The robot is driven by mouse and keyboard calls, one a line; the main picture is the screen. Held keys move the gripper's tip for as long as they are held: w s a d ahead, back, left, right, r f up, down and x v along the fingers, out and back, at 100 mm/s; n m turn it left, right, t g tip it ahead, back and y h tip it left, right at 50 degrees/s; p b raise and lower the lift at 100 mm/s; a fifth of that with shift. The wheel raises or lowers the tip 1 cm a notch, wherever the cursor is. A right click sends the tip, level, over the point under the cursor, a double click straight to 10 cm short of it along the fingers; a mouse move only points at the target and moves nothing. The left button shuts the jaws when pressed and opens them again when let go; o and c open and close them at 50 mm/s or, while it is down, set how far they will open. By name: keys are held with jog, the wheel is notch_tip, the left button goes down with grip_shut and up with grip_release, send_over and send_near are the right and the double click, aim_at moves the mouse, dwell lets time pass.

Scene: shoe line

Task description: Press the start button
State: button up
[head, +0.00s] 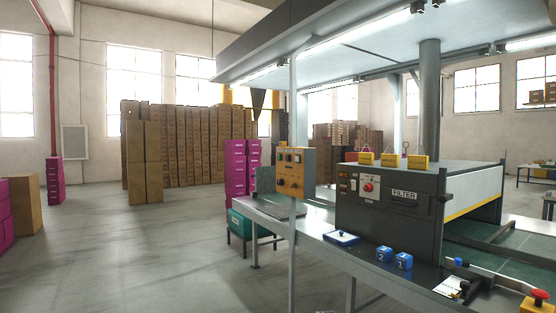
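No button in view carries a readable start label, so I cannot tell which one is the start button. A dark grey machine (388,219) marked FILTER stands on the metal workbench. Its front panel has a red round button (368,187) on a pale plate, with small switches to the left. An orange control box (289,172) with several knobs and small buttons stands left of it, partly behind a grey post. Another red-topped control (529,307) is at the bottom right corner, partly cut off. My gripper is not in view.
The workbench (262,211) holds two blue numbered cubes (394,258) and a blue-edged tray (341,237). A grey post (293,130) rises at its front. Yellow boxes (390,160) sit on the machine. Magenta boxes (236,170) stand behind.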

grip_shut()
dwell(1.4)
